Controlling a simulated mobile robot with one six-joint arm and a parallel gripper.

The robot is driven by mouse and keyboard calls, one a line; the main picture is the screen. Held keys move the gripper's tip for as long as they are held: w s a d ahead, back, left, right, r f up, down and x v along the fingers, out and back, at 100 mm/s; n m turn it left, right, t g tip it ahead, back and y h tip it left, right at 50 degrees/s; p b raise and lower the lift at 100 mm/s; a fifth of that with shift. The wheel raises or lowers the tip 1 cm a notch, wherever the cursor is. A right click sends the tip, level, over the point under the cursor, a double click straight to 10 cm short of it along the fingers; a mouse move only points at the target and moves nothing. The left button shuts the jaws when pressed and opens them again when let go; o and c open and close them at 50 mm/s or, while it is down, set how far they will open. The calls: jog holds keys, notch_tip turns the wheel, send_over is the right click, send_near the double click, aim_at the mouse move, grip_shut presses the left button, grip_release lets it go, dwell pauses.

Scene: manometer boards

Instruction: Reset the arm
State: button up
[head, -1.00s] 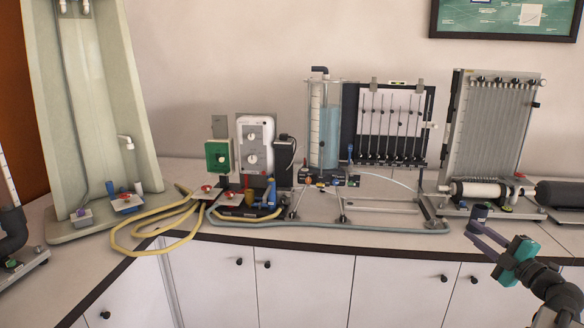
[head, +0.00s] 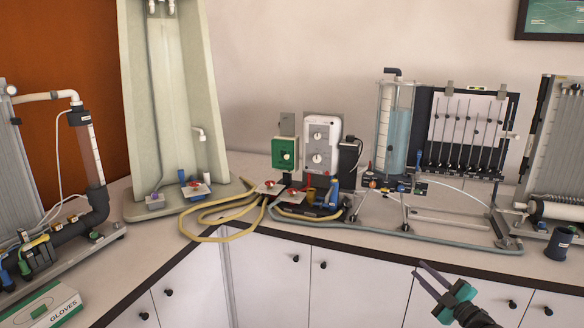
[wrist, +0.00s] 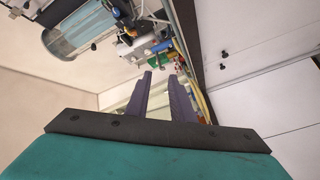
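My gripper (head: 428,268) is at the lower right of the head view, in front of the counter's front edge. In the wrist view its two dark fingers (wrist: 161,77) stand apart with nothing between them, so it is open and empty. A dark cup (head: 560,242) stands upright on the counter at the right of the head view, apart from the gripper and to its right.
The counter (head: 345,238) carries a manometer board (head: 510,118), a water cylinder (head: 401,130), a green box (head: 285,153) and yellow hose (head: 215,238). A glove box (head: 45,305) lies at lower left. Cabinet doors (head: 265,275) are below; space before them looks clear.

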jog(key=w+a+f+m+g+h, duration=0.1)
jog(key=w+a+f+m+h, duration=0.15)
jog(key=a+f, duration=0.45)
jog(key=w+a+f+m+h, duration=0.1)
jog(key=a+f+m, duration=0.4)
jog(key=f, duration=0.4)
jog(key=s+a+f+m+g+h, duration=0.1)
jog(key=s+a+f+g, duration=0.15)
jog(key=f, duration=0.45)
jog(key=s+a+f+m+g+h, duration=0.1)
jog(key=s+a+f+g+h, duration=0.15)
jog(key=f, duration=0.45)
jog(key=s+a+f+m+g+h, duration=0.1)
jog(key=s+a+f+m, duration=0.1)
jog(key=s+f, duration=0.35)
jog(key=s+a+f+m+g, duration=0.25)
jog(key=s+f+g, duration=0.55)
jog(key=s+f, duration=0.8)
jog(key=s+a+r+g, duration=0.1)
jog(key=s+g, duration=0.3)
jog(key=s, duration=0.6)
jog(key=s+a+r+m+g+y, duration=0.1)
jog(key=s+a+r+g, duration=0.1)
jog(key=s, duration=0.7)
jog(key=r+g, duration=0.1)
jog(key=g, duration=0.1)
jog(key=shift+s+a+g, duration=0.3)
jog(key=shift+s, duration=0.05)
